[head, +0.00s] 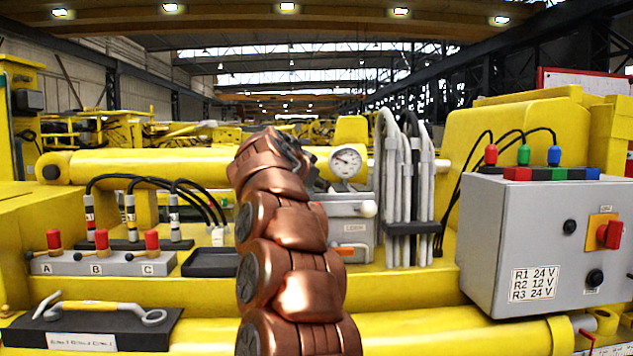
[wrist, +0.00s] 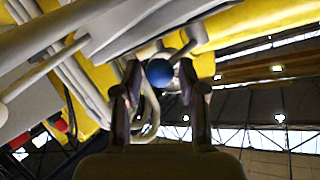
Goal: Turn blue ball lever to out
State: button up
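The blue ball (wrist: 159,73) of the lever shows in the wrist view, just beyond and between my fingertips. My gripper (wrist: 158,80) is open, with one finger on each side of the ball. I see a small gap beside the ball on both sides and cannot tell of any contact. In the head view, my copper-coloured arm stands in the middle and hides the blue ball and the gripper's fingers. The lever's setting cannot be told from these frames.
A grey box (head: 352,253) with a white ball (head: 368,208) stands right of my arm, below a round gauge (head: 345,163). Pale hoses (head: 389,180) hang beside it. A valve block (head: 97,263) is left and a grey control cabinet (head: 520,240) right.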

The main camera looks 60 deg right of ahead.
grip_shut()
dwell(0.4)
